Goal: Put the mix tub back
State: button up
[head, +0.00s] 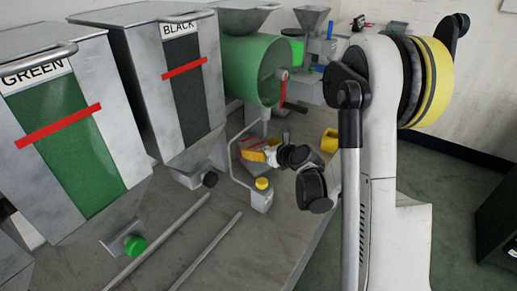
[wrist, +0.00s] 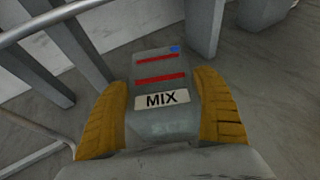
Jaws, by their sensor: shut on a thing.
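The mix tub (wrist: 160,118) is grey, with a white MIX label and red stripes across it, and it fills the middle of the wrist view. My gripper (wrist: 162,79) has one orange-yellow finger pad on each side of the tub and is shut on it. In the head view my gripper (head: 257,153) is over the bench beyond the bent metal rod, below the green drum. There the tub is small and partly hidden by my wrist; I cannot tell whether it touches the bench.
Hoppers marked GREEN (head: 70,150) and BLACK (head: 185,90) stand at the left. A green drum (head: 250,70) stands behind my gripper. A small yellow-capped container (head: 261,197) is near it, and a yellow bin (head: 330,141) is to its right. Two rails lie on the front bench.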

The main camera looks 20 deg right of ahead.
jog(key=shift+a, duration=0.1)
jog(key=shift+f, duration=0.15)
jog(key=o, duration=1.2)
